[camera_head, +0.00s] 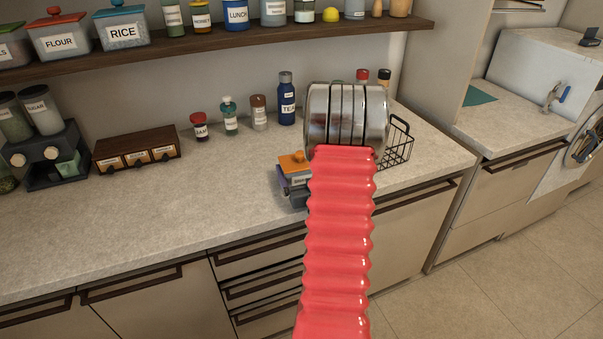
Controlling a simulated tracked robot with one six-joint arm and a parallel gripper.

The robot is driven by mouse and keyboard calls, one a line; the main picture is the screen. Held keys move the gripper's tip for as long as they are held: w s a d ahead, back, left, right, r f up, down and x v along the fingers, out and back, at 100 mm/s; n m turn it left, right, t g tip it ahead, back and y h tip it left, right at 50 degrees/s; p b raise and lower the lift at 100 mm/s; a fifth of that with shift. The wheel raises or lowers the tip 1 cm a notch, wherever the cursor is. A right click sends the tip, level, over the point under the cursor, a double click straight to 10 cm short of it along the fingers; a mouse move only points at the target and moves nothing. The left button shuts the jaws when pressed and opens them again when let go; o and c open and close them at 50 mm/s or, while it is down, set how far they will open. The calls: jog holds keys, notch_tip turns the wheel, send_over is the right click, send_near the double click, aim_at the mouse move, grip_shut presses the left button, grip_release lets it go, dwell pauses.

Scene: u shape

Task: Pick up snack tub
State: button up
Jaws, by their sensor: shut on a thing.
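A small tub with an orange lid, a pale body and a label too small to read, which looks like the snack tub (293,162), shows just left of my red arm, near the counter's front edge. Its right side is hidden behind my arm. My gripper (297,190) is mostly hidden behind my arm; a dark grey-blue part of it shows against the tub's lower left. It is shut on the tub. I cannot tell whether the tub touches the counter.
A black wire basket (397,145) stands right of my arm. Several bottles and jars, including a blue bottle (286,98), line the wall. A wooden drawer box (137,152) and a dark dispenser (50,152) stand left. The counter's (190,215) left-front is clear. A shelf (200,45) hangs above.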

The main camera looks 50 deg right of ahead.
jog(key=shift+r, duration=0.15)
jog(key=shift+r, duration=4.9)
jog(key=shift+w, duration=0.1)
jog(key=w+a+f+n+t+y, duration=0.1)
jog(key=w+a, duration=0.5)
jog(key=a, duration=0.6)
jog(key=w+a+f+n+t+y, duration=0.1)
jog(key=w+a+y, duration=0.3)
jog(key=a, duration=0.8)
jog(key=w+a+f+n+t+y, duration=0.1)
jog(key=w+a+f+n+y, duration=0.1)
jog(key=w+a, duration=0.6)
jog(key=shift+w+a+f+n+y, duration=0.1)
jog(key=shift+a+f+n+y, duration=0.1)
jog(key=shift+a, duration=0.45)
jog(key=shift+w+a+f+n+y, duration=0.1)
jog(key=shift+a+f+n, duration=0.1)
jog(key=shift+a, duration=0.4)
jog(key=shift+w+a+f+n+y, duration=0.1)
jog(key=shift+a+f+n, duration=0.1)
jog(key=shift+a, duration=0.45)
jog(key=a+y, duration=0.1)
jog(key=a, duration=0.3)
jog(key=a+f+n+y, duration=0.1)
jog(key=a, duration=0.4)
jog(key=a+n, duration=0.1)
jog(key=a, duration=0.3)
jog(key=shift+s+a+f+y, duration=0.1)
jog(key=shift+a+f+y, duration=0.15)
jog(key=shift+f+y, duration=0.15)
